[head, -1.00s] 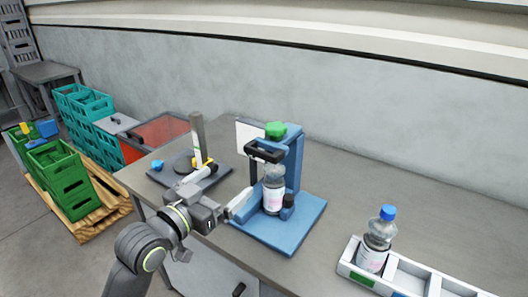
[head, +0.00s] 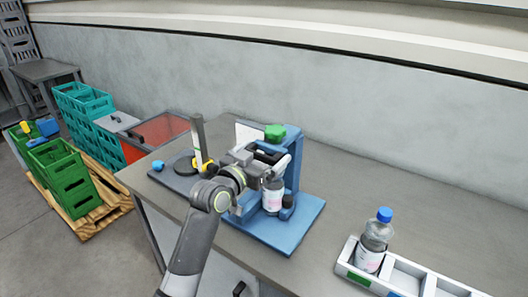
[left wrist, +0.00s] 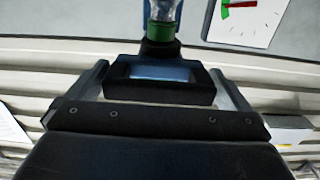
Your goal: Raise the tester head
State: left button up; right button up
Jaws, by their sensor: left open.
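The tester (head: 294,165) is a blue stand with a green knob (head: 275,131) on top. A clear labelled bottle (head: 273,196) stands upright in it. The tester head's black handle (head: 266,148) is mostly hidden behind my left gripper (head: 270,163). In the left wrist view the handle (left wrist: 160,98) is a black rectangular loop. The fingers of my left gripper (left wrist: 163,80) stand open on either side of it. I cannot tell whether they touch it. My right gripper is out of view.
A white dial panel (left wrist: 242,20) shows beside the handle. A grey plate with a post (head: 198,140) stands left of the tester. A tray (head: 408,278) with a blue-capped bottle (head: 375,240) stands at the right. The bench between is clear.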

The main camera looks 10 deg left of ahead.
pick_arm(q)
jog(key=shift+w+d, duration=0.1)
jog(key=shift+w, duration=0.15)
jog(key=shift+c, duration=0.4)
